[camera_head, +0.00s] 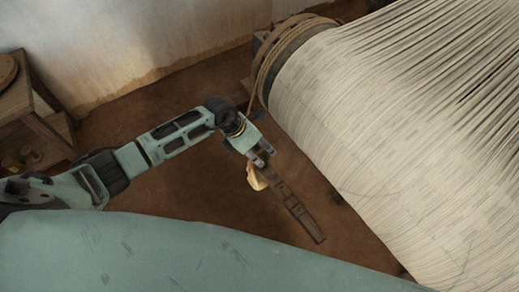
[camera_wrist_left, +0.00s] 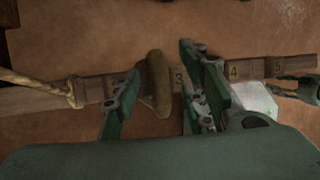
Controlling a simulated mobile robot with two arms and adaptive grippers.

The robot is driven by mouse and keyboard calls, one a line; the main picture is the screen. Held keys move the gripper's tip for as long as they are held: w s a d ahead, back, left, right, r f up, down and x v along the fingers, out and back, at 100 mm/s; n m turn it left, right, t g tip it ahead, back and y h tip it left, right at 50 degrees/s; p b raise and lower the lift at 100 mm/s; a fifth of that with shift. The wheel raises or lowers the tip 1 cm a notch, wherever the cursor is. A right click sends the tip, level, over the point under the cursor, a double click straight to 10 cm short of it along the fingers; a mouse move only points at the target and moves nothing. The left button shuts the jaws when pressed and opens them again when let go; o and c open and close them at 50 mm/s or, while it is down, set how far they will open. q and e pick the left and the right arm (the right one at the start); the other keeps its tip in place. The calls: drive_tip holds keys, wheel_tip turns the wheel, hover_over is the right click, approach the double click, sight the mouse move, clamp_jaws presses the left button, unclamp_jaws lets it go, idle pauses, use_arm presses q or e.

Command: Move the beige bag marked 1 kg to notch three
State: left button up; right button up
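The beige bag (camera_head: 256,178) hangs at the wooden beam (camera_head: 299,213), just below my left gripper (camera_head: 262,158). In the left wrist view the bag (camera_wrist_left: 155,84) crosses the beam (camera_wrist_left: 40,98), just left of the number 3. My left gripper (camera_wrist_left: 163,104) has its fingers apart on either side of the bag. The bag is close to the left finger, with a visible gap to the right one. Contact with the left finger cannot be told. The 1 kg mark does not show. The numbers 4 and 5 are farther right.
A rope (camera_wrist_left: 35,84) is tied around the beam left of the bag. The large roll of pale warp threads (camera_head: 400,130) stands close on the right. A wooden stand (camera_head: 35,115) is at the far left. Brown floor (camera_head: 190,180) lies open around the beam.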

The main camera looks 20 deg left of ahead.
use_arm(q)
drive_tip(key=shift+s+f, duration=0.15)
drive_tip(key=shift+a+r, duration=0.2)
drive_tip(key=shift+r, duration=0.1)
drive_tip(key=v, duration=1.1)
drive_tip(key=shift+r, duration=0.3)
drive_tip(key=shift+a, duration=0.1)
